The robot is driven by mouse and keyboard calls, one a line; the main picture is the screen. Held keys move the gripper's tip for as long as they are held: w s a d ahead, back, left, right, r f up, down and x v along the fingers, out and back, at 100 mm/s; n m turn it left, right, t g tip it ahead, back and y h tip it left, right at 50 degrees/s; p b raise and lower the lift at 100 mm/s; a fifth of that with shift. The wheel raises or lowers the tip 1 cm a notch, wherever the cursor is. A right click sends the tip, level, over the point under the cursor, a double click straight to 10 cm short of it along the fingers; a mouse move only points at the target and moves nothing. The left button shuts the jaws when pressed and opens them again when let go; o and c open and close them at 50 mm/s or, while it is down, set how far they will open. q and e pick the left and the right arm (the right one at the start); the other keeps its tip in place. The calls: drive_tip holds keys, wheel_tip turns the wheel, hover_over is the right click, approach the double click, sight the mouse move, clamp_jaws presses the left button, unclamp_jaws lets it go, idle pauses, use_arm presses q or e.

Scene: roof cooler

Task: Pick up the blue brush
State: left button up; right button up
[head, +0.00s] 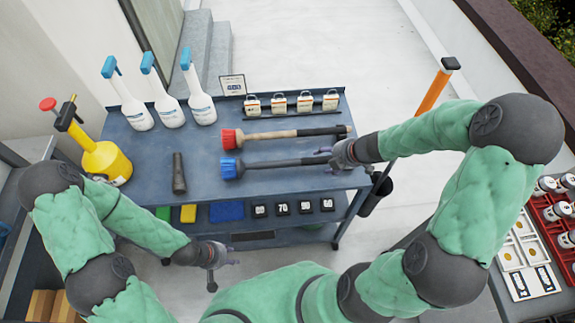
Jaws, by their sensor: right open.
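The blue brush (275,163) lies on the top of the blue cart (140,160), its blue bristle head to the left and its dark handle pointing right. My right gripper (326,157) is open at the right end of that handle; I cannot tell whether the handle is between its fingers. A red-headed brush (280,135) with a part-wooden handle lies just behind, roughly parallel. My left gripper (225,270) is in front of the cart, away from both brushes, with its fingers spread and nothing between them.
Several spray bottles (157,105) stand at the back left, beside a yellow pump sprayer (104,160). A dark cylinder (179,173) lies left of the brushes. Small padlock-like items (278,103) line the back edge. The lower shelf (290,236) holds sponges and numbered blocks.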

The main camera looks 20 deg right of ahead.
sight(318, 159)
drive_tip(key=shift+w+a+r+b+x, duration=0.15)
drive_tip(key=shift+b+x, duration=0.8)
drive_tip(key=shift+x, duration=0.65)
drive_tip(key=shift+w+a+r+b+x, duration=0.1)
drive_tip(key=shift+b+x, duration=0.85)
drive_tip(key=shift+x, duration=0.65)
clamp_jaws()
